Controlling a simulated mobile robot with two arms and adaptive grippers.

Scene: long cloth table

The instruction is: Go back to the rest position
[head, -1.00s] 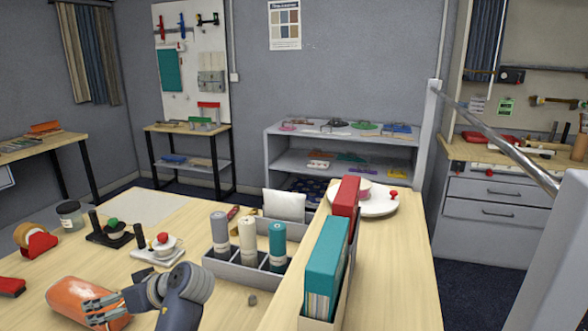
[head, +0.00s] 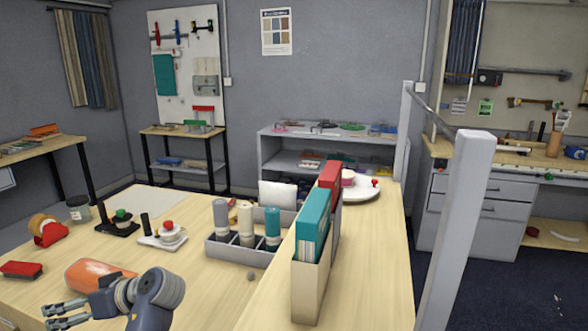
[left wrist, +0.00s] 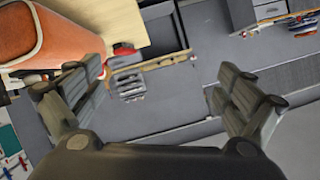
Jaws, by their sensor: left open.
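My left gripper (head: 66,312) is at the lower left of the head view, in front of an orange roll-like object (head: 100,274) on the table. In the left wrist view its fingers (left wrist: 160,95) are spread wide with nothing between them. The orange object (left wrist: 18,32) shows at the upper left of that view, beside the left finger. I cannot tell whether they touch. My right gripper is not in view.
A pale post (head: 462,220) stands at the right.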

